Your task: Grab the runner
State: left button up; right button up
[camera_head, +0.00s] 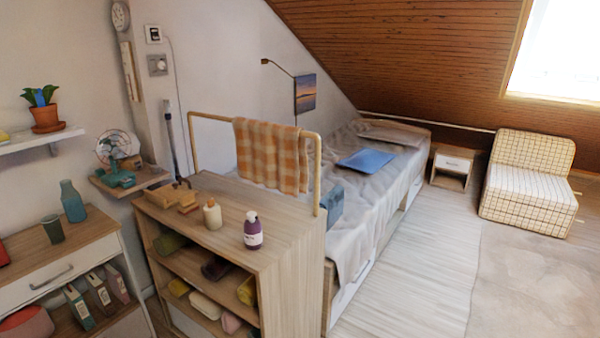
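An orange and cream checked cloth (270,155), which looks like the runner, hangs folded over a pale wooden rail (215,116). The rail rises behind the wooden shelf unit, at the near end of the bed. The cloth's lower edge hangs just behind the unit's top; its far side is hidden.
The shelf unit (270,212) carries a purple bottle (253,231), a cream bottle (212,214) and wooden items; rolled cloths lie on its shelves. A bed (370,195), nightstand (451,167) and checked chair (528,180) stand beyond. Floor (425,260) at right is clear.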

aim_at(332, 201)
jog(key=i+l+u, duration=0.25)
jog(key=u, duration=0.15)
jog(key=i+l+u, duration=0.25)
jog(key=u, duration=0.15)
jog(key=i+l, duration=0.15)
jog(key=l, duration=0.2)
jog(key=i+l+u, duration=0.15)
jog(key=l, duration=0.2)
jog(key=i+l, duration=0.2)
jog(key=l, duration=0.15)
jog(key=i+l+u, duration=0.15)
jog(key=l, duration=0.25)
jog(key=i+l, duration=0.15)
jog(key=l, duration=0.2)
jog(key=i+l+u, duration=0.15)
jog(key=l, duration=0.25)
jog(key=i+l, duration=0.1)
jog(key=l, duration=0.3)
jog(key=u, duration=0.05)
